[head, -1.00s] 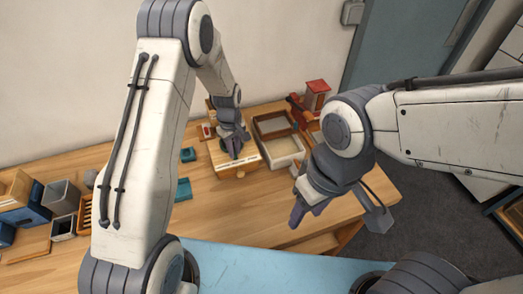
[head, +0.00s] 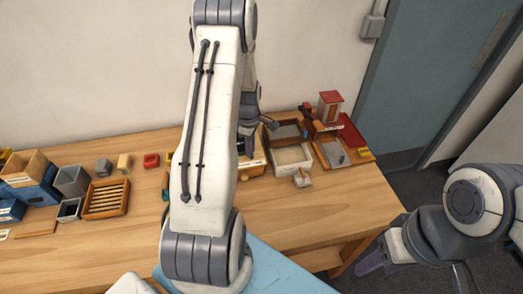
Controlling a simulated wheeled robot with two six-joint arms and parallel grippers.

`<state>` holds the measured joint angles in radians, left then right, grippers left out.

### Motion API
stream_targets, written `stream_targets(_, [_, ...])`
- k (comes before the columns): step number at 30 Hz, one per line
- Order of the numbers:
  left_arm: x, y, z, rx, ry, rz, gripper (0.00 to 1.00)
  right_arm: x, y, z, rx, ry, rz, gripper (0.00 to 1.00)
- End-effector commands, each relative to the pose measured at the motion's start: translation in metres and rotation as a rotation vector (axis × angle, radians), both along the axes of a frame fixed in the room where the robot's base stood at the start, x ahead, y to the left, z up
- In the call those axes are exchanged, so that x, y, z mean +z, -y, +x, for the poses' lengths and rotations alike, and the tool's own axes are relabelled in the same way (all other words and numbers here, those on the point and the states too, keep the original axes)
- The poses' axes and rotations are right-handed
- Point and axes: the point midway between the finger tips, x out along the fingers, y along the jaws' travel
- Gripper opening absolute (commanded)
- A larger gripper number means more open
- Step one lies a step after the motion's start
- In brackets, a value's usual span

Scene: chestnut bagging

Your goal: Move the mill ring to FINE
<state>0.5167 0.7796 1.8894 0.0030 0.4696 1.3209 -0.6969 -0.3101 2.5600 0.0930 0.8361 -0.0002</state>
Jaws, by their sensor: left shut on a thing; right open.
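The mill, a wooden box with a pale label strip (head: 257,164), stands on the table just right of my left forearm, which hides most of it. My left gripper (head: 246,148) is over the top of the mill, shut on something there. The mill ring and its setting marks cannot be made out behind the arm and gripper. My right gripper (head: 374,259) is open and empty, beyond the table's front right edge and far from the mill.
Two trays, one dark (head: 286,133) and one pale (head: 292,156), are right of the mill. A red-topped device (head: 330,106) stands behind a wooden board with a scoop. Blue bins (head: 38,188), grey cups and a slatted wooden tray (head: 106,198) stand at left. The front right tabletop is clear.

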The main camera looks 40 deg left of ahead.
Motion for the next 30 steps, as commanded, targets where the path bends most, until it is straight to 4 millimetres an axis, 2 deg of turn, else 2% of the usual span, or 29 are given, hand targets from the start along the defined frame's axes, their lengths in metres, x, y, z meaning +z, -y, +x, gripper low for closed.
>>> stream_targets(12, [0.002,-0.004,0.001,0.012,0.005,0.003,0.00,0.000,0.000,0.000,0.000,0.000,0.000,0.50])
stream_targets(13, [0.002,-0.004,0.001,0.012,0.006,0.004,0.23,0.000,0.000,0.000,0.000,0.000,0.000,0.50])
stream_targets(15, [0.002,-0.004,0.001,0.011,0.005,0.003,0.50,0.000,0.000,0.000,0.000,0.000,0.000,0.50])
stream_targets(25, [0.002,-0.003,0.000,0.010,0.003,0.002,0.50,-0.001,0.000,0.000,0.000,0.000,0.000,0.50])
stream_targets(30, [0.017,-0.003,0.001,0.009,0.006,0.004,0.50,-0.008,0.000,0.000,-0.001,0.000,0.000,0.50])
